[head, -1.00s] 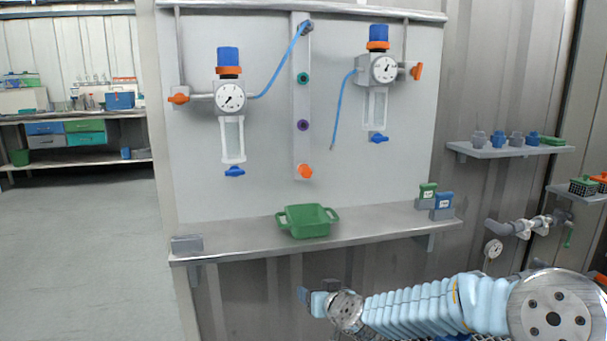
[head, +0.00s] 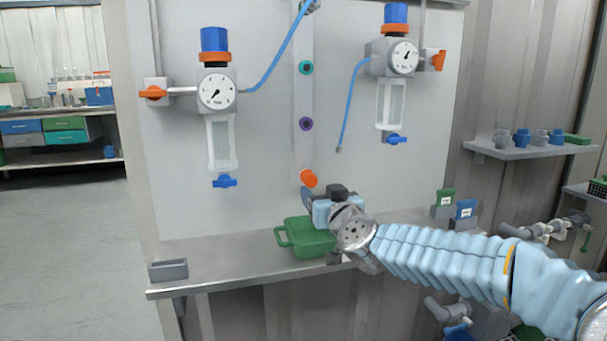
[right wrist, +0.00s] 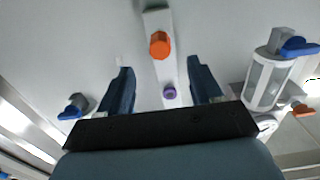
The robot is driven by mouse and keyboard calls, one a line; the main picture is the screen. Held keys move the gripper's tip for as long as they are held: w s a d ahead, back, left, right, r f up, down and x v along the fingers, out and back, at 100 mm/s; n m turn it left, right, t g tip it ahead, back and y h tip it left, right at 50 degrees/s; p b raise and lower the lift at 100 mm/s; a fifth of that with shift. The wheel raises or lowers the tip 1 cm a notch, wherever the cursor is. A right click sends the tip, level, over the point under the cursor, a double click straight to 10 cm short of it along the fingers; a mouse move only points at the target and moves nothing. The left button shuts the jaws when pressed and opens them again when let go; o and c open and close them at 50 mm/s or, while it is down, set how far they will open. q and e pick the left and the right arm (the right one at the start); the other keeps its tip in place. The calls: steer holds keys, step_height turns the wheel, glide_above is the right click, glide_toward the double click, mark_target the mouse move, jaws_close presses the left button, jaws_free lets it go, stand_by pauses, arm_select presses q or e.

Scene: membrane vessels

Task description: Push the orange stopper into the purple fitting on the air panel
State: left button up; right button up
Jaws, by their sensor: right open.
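The orange stopper (head: 308,178) sits at the bottom of the narrow vertical strip on the air panel (head: 265,140). The purple fitting (head: 306,124) is above it on the same strip. My right gripper (head: 318,194) is just below the stopper, over the green tray, and partly hides behind its own wrist. In the right wrist view the open fingers (right wrist: 158,88) point at the panel, with the stopper (right wrist: 159,45) beyond the fingertips and the purple fitting (right wrist: 169,93) between the fingers. Nothing is between the fingers in grip. My left gripper is not in view.
A green tray (head: 288,238) stands on the shelf (head: 220,268) under the panel. Two gauge units (head: 217,90) (head: 403,57) flank the strip. A loose blue hose (head: 350,105) hangs right of the purple fitting. A small grey holder (head: 168,270) is at the shelf's left end.

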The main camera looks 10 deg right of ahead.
mark_target(312, 181)
steer(key=w+p, duration=0.3)
steer(key=w, duration=0.4)
steer(key=shift+a+r, duration=0.1)
steer(key=shift+a, duration=0.05)
steer(key=shift+w+p, duration=0.5)
steer(key=shift+w, duration=0.5)
stand_by(0.4)
jaws_close()
steer(key=shift+s+b, duration=0.85)
steer(key=shift+s, duration=2.2)
